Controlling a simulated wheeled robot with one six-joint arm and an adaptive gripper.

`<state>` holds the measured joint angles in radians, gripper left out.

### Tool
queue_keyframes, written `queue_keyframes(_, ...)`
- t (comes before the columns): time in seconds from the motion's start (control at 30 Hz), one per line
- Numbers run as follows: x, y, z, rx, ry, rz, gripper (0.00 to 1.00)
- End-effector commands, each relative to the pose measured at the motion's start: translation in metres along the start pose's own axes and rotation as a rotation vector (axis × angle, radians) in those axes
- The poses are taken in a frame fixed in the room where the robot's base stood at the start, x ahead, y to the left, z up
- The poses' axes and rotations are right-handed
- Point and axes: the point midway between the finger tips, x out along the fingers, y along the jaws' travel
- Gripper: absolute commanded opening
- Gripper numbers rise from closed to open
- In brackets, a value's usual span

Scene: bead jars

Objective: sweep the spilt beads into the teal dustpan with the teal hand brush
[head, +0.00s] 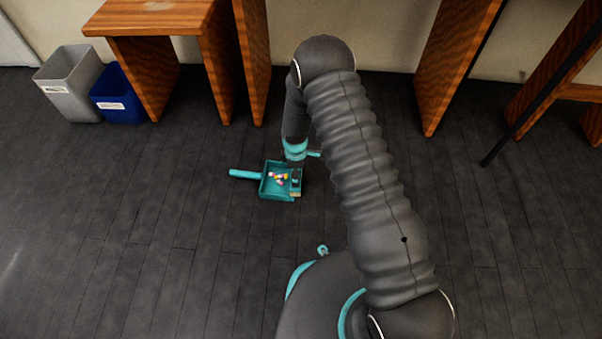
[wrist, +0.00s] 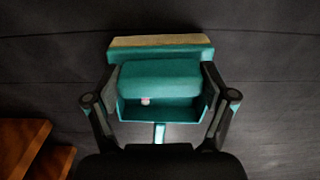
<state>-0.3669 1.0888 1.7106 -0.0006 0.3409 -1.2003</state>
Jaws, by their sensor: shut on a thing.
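The teal dustpan (head: 266,188) lies on the dark floor with its handle (head: 245,174) pointing left. Several pink, yellow and white beads lie in a cluster inside it (head: 279,178). In the wrist view the dustpan (wrist: 122,112) is partly covered by the brush, and one pinkish bead (wrist: 146,101) shows. My gripper (wrist: 160,76) is shut on the teal hand brush (wrist: 160,53), whose pale bristles (wrist: 160,41) face away from the pan's handle. In the head view the brush is at the pan's right edge, mostly hidden by my gripper (head: 296,173). I see no beads on the open floor.
A grey bin (head: 70,85) and a blue bin (head: 118,97) stand at the back left beside wooden furniture (head: 150,75). More wooden panels (head: 450,65) stand along the back wall. The floor around the dustpan is clear. My arm hides the floor to its right.

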Motion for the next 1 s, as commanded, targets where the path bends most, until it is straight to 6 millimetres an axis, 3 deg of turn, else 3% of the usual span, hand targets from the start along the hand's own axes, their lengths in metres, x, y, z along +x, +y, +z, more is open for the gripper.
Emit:
queue_keyframes(0.2,0.000,0.000,-0.014,-0.002,0.000,0.000,0.41)
queue_keyframes(1.0,-0.044,0.000,-0.012,0.000,0.000,-0.001,0.41)
